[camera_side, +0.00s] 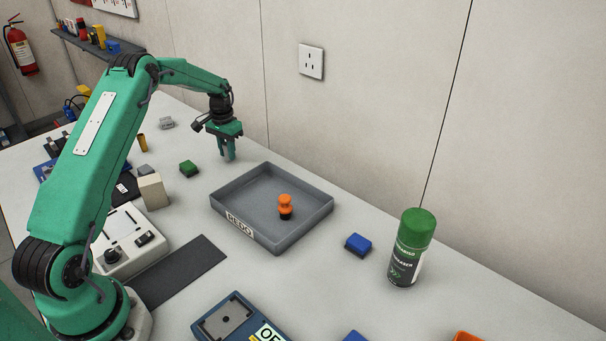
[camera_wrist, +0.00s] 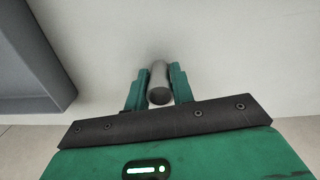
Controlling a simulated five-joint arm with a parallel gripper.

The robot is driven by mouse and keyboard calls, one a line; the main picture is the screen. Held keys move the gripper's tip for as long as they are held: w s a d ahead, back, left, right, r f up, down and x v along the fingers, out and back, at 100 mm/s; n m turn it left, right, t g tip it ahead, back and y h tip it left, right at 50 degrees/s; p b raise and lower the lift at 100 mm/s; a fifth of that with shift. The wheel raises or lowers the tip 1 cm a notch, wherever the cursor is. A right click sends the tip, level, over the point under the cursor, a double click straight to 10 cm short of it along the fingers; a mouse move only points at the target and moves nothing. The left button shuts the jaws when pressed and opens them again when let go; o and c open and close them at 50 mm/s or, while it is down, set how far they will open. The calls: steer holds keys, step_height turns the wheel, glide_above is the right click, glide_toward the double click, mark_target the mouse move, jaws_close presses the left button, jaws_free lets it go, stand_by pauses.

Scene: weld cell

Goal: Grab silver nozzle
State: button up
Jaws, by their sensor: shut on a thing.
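The silver nozzle (camera_wrist: 158,80) is a grey cylinder between my fingers in the wrist view, its round end facing the camera. My gripper (camera_wrist: 157,90) is shut on it, with one green finger against each side. In the side view my gripper (camera_side: 228,156) points down behind the far left corner of the grey tray.
The grey tray (camera_side: 289,231) holds an orange and black part (camera_side: 285,205). The wall is behind my gripper.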

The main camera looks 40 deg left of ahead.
steer(key=shift+r, duration=0.2)
steer(key=shift+r, duration=0.6)
steer(key=r, duration=0.1)
steer(key=d+r, duration=0.1)
steer(key=r, duration=0.1)
steer(key=shift+r, duration=0.1)
steer(key=d+r, duration=0.6)
steer(key=d, duration=0.4)
steer(key=shift+s+d+r, duration=0.15)
steer(key=shift+s+d, duration=0.05)
steer(key=shift+d, duration=0.15)
steer(key=shift+d, duration=0.1)
